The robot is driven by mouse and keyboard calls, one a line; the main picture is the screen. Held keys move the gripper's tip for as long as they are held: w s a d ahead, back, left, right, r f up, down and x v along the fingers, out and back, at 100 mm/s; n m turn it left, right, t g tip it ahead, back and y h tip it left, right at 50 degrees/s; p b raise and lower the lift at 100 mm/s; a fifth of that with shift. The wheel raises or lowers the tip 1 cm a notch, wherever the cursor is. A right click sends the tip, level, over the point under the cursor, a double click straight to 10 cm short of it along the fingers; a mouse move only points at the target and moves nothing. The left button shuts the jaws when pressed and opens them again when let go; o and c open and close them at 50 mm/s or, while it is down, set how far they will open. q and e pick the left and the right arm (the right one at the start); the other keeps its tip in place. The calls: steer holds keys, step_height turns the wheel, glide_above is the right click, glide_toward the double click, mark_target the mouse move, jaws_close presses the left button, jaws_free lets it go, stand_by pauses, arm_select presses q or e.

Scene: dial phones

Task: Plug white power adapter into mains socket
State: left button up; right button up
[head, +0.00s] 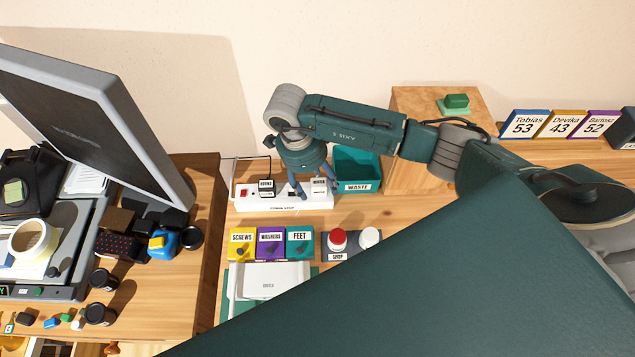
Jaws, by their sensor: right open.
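A white power strip (283,206) lies on the wooden bench against the wall, with a red switch at its left end. A small white adapter (319,187) with a dark label sits at the strip's right end; whether its pins are fully in a socket cannot be told. A second adapter with a black label (267,187) sits further left on the strip. My right gripper (314,187) points down over the strip's right end, open, its fingers close around the white adapter. Contact cannot be told. My left gripper is out of view.
A teal waste bin (358,187) stands just right of my right gripper. A large monitor (95,120) is at left. My arm hides the right foreground.

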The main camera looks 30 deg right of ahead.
steer(key=v, duration=1.1)
